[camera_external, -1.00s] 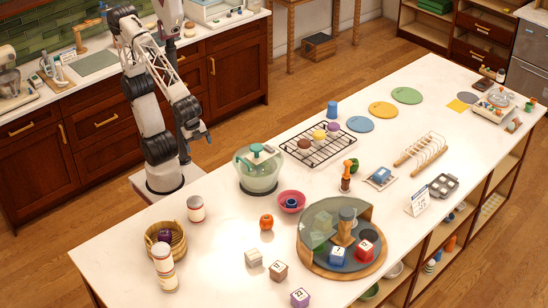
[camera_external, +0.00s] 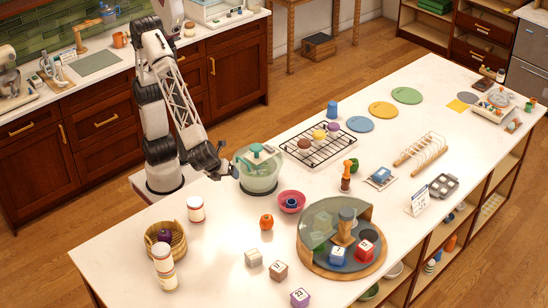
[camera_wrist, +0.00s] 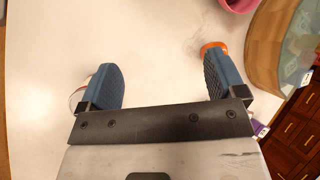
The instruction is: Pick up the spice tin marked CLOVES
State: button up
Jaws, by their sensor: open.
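No label reading CLOVES is legible in either view. A round wooden turntable (camera_external: 318,268) with a clear partial cover holds a blue block (camera_external: 337,256), a red container (camera_external: 364,250), a green item (camera_external: 320,240) under the cover and a grey-topped item (camera_external: 347,214). My gripper (camera_external: 226,174) is above the island's edge, left of the green-lidded bowl, away from the turntable. In the wrist view my gripper (camera_wrist: 160,82) is open, with only bare counter between its blue fingers. The turntable's edge (camera_wrist: 262,40) shows at the upper right.
Near the arm stand a green-lidded bowl (camera_external: 259,178), a red-and-white can (camera_external: 196,209), a wicker basket (camera_external: 178,246) and a taller can (camera_external: 165,270). A pink bowl (camera_external: 291,200), an orange item (camera_external: 266,222) and cream, brown and purple blocks (camera_external: 300,298) lie nearer the turntable.

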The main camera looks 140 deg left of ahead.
jog(key=w+d+f+m+y, duration=0.2)
jog(key=w+d+f+m, duration=0.1)
jog(key=w, duration=0.5)
jog(key=w+d+f+m+y, duration=0.2)
jog(key=w+d+f, duration=0.2)
jog(key=w, duration=0.3)
jog(key=m+t+y, duration=0.3)
jog(key=m, duration=0.2)
send_near(251, 255)
jog(key=x, duration=0.4)
jog(key=shift+w+a, duration=0.15)
jog(key=shift+x, duration=1.25)
jog(key=shift+x, duration=2.6)
jog(key=shift+f, duration=0.1)
